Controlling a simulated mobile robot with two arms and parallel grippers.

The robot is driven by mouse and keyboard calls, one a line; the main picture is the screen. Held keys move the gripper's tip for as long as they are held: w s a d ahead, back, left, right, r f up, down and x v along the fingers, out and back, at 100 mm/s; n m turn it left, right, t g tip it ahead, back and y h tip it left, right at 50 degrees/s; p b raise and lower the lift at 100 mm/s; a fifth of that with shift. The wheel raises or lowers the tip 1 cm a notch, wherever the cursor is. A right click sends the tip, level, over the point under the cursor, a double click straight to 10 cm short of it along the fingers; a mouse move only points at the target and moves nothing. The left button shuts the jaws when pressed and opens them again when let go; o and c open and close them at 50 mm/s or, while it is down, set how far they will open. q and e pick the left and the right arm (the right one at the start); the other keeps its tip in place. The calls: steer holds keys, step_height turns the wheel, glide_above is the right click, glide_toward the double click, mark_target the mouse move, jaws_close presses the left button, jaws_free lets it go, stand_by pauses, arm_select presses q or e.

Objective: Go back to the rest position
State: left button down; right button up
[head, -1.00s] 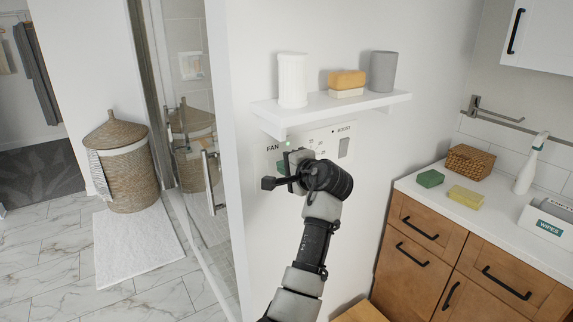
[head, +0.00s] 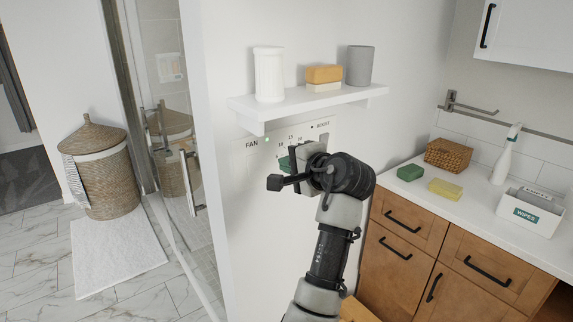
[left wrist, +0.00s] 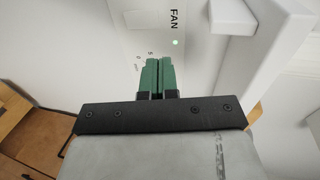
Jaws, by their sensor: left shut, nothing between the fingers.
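My left gripper (head: 285,165) is in front of the wall below the white shelf, by the fan control panel (head: 323,133). The panel carries the words FAN and BOOST and a small green light. In the left wrist view the green fingers of my left gripper (left wrist: 158,75) are shut together, with nothing between them. They point toward the panel (left wrist: 140,30), where FAN and the lit green light show. Whether the fingertips touch the panel I cannot tell. The arm and gripper hide part of the panel in the head view. My right gripper is not in view.
A counter with drawers (head: 400,215) stands at right. A glass door with a handle (head: 190,182) is at left.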

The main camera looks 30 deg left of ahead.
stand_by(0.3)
